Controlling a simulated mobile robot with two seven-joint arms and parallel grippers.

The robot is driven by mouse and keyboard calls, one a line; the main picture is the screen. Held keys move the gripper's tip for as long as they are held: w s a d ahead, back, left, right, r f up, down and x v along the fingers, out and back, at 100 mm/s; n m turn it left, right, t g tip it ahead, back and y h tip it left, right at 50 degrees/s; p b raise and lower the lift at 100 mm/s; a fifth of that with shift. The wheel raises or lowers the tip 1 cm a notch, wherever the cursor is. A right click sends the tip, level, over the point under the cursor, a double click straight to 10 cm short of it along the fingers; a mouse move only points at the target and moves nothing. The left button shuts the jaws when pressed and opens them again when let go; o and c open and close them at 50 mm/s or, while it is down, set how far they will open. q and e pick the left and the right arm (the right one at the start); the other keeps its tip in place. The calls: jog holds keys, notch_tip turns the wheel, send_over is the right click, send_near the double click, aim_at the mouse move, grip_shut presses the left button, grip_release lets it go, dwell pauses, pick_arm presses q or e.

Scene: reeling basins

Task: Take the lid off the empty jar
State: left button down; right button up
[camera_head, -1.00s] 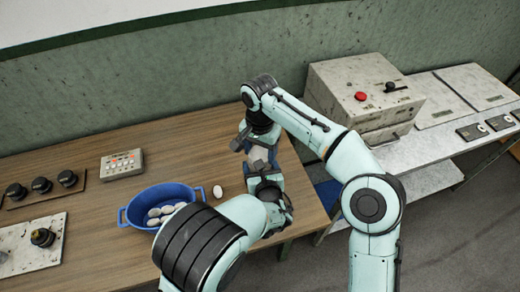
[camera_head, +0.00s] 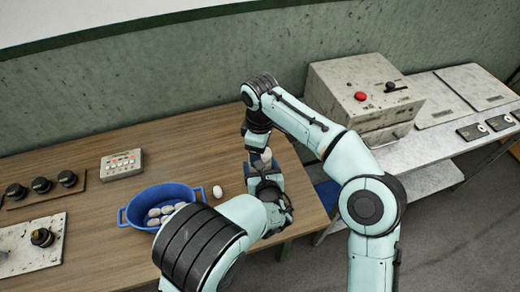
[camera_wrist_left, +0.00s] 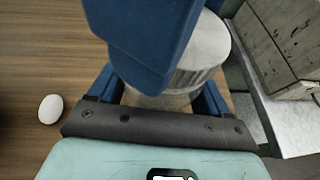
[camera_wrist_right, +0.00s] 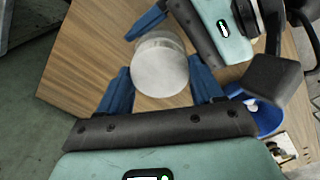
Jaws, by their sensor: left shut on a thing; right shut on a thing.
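A clear jar (camera_wrist_left: 160,98) stands between the blue fingers of my left gripper (camera_wrist_left: 165,92), which is shut on its body. Its pale grey ridged lid (camera_wrist_left: 203,50) is at the top of the jar. In the right wrist view the round lid (camera_wrist_right: 160,72) shows from above between the fingers of my right gripper (camera_wrist_right: 160,88), which is shut on it. I cannot tell whether there is a gap between lid and jar. A blue finger of my right gripper hides part of both in the left wrist view. In the head view my grippers mostly hide the jar.
A white cocoon (camera_head: 217,191) lies on the wooden table (camera_head: 190,150), left of the jar. A blue basin (camera_head: 128,221) with several cocoons stands further left. A button panel (camera_head: 122,164) is behind it. A grey machine box (camera_head: 335,85) stands right on a separate bench.

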jog(key=shift+r, duration=0.15)
dwell(0.6)
jog(key=shift+r, duration=0.95)
jog(key=shift+r, duration=2)
pick_arm(q)
grip_release()
jog(key=shift+s, duration=0.1)
